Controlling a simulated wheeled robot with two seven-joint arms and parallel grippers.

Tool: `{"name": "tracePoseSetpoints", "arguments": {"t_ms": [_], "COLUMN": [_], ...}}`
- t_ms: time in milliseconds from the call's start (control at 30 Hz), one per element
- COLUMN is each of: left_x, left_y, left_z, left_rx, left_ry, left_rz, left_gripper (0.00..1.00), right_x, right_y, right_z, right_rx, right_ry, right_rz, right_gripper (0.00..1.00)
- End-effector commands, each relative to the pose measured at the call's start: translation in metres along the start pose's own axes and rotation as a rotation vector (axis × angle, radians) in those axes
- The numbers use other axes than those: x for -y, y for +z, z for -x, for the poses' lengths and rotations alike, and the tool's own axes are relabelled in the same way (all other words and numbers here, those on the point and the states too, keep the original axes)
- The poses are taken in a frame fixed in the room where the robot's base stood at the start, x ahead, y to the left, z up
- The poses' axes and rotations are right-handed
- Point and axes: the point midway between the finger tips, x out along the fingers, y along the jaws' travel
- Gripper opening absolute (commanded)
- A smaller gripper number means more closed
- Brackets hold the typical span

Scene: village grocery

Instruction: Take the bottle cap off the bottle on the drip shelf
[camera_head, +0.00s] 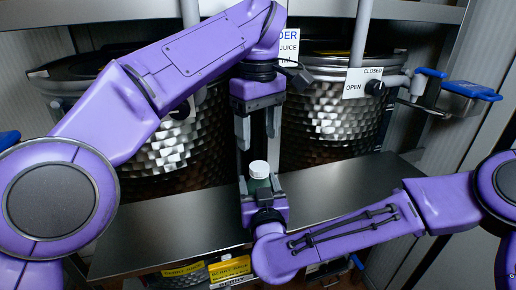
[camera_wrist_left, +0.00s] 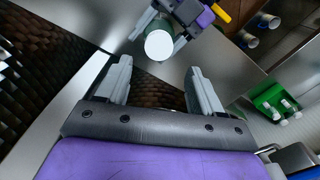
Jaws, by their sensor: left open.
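The bottle (camera_head: 262,183) is dark green and stands upright at the steel drip shelf (camera_head: 345,185). Its round white cap (camera_head: 258,169) is on top; the cap also shows in the left wrist view (camera_wrist_left: 159,45), hiding most of the bottle. My right gripper (camera_head: 262,188) has its fingers on both sides of the bottle's body and looks shut on it. My left gripper (camera_head: 257,140) points down above the cap, open and empty. In the left wrist view the cap lies just beyond the left fingertips (camera_wrist_left: 157,70), apart from them. Whether the bottle's base touches the shelf is hidden.
Two hammered metal drums (camera_head: 330,120) stand behind the shelf. A tap with a blue handle (camera_head: 470,90) and an open/closed sign (camera_head: 363,82) are at the right. Yellow labels (camera_head: 230,268) lie below the shelf's front edge. A green crate (camera_wrist_left: 275,100) shows in the left wrist view.

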Motion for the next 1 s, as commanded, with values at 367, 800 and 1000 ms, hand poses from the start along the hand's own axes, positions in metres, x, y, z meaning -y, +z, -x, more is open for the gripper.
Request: {"name": "tracePoseSetpoints", "arguments": {"t_ms": [367, 800, 1000], "left_x": [0.0, 0.0, 0.0], "left_y": [0.001, 0.001, 0.001], "left_z": [-0.062, -0.071, -0.071], "left_rx": [0.001, 0.001, 0.002], "left_ry": [0.001, 0.003, 0.002], "left_rz": [0.003, 0.005, 0.006], "left_gripper": [0.67, 0.41, 0.07], "right_x": [0.0, 0.0, -0.001], "right_y": [0.008, 0.01, 0.01], "right_z": [0.002, 0.002, 0.002], "right_rx": [0.016, 0.02, 0.021], "right_ry": [0.0, -0.001, 0.0], "right_rz": [0.006, 0.007, 0.007], "right_gripper": [0.0, 0.0, 0.0]}}
